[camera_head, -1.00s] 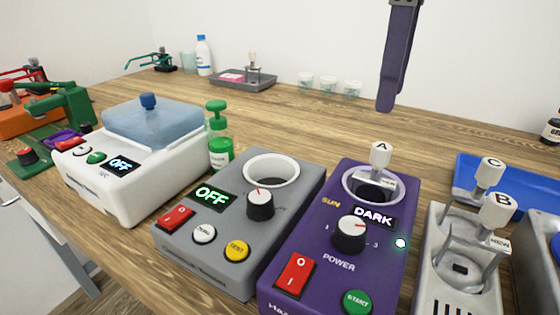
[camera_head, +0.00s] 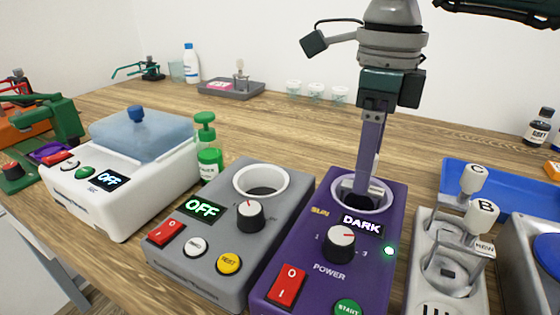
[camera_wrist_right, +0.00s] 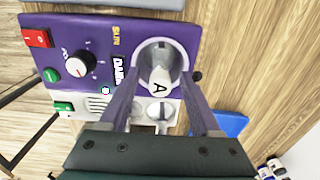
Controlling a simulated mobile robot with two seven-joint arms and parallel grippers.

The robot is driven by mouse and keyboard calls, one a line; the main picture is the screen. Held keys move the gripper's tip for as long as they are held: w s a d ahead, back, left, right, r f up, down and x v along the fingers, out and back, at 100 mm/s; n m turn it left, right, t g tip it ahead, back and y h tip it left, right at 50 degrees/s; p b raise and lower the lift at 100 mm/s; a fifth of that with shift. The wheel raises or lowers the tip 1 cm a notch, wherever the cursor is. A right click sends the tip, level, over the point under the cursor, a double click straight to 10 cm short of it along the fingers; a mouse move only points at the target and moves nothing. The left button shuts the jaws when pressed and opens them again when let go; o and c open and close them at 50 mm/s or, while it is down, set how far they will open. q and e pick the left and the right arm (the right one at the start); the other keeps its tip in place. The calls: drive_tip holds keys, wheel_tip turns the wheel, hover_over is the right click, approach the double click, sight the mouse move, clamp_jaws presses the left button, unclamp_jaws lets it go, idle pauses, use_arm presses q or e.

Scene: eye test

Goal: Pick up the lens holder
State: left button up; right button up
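A lens holder labelled A (camera_wrist_right: 159,86) stands in the round well of the purple device (camera_head: 300,240). In the head view its knob is hidden behind my right gripper (camera_head: 366,187); only a grey metal part shows at the well. In the right wrist view my right gripper (camera_wrist_right: 160,80) is open, with a purple finger on each side of holder A and gaps between. My left gripper is not in view.
A grey device (camera_head: 215,245) with an empty well stands left of the purple one. Further left are a green-capped bottle (camera_head: 208,160) and a white machine (camera_head: 105,200). A blue tray (camera_head: 515,188) lies behind the rack. The table behind the devices is mostly clear.

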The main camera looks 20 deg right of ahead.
clamp_jaws()
idle(1.2)
